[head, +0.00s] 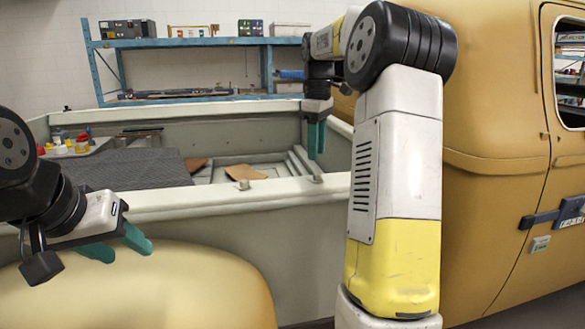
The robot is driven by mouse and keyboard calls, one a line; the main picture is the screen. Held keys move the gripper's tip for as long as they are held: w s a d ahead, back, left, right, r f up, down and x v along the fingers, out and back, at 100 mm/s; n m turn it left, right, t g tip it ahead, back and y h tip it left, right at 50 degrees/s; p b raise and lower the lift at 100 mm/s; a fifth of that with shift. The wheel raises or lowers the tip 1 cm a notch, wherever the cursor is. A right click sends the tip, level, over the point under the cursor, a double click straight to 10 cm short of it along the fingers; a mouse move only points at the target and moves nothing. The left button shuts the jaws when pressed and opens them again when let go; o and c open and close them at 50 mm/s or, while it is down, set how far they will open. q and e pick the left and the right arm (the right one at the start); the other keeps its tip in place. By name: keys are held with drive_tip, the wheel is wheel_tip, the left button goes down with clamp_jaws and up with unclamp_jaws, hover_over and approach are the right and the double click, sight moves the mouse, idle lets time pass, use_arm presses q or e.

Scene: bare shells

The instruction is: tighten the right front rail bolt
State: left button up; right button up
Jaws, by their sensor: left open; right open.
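A small bolt (315,178) stands on the near rail (215,199) of the truck bed, on the side towards the cab. A second small bolt (243,184) stands on the same rail further left. My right gripper (316,138) points down with teal fingers, just above the bolt nearer the cab in the picture. It looks empty, and the fingertips appear apart from the bolt. My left gripper (117,246) is open and empty at the lower left, in front of the rail and over the yellow fender (150,295).
The yellow cab (500,110) stands at the right, partly behind my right arm. The bed holds a dark ribbed mat (130,167), brown pieces (245,172) and small coloured items (75,145) at left. A blue shelf (200,42) stands behind.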

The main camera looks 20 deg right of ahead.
sight(317, 177)
wheel_tip(317, 177, down, 7)
drive_tip(key=shift+r, duration=0.2)
clamp_jaws()
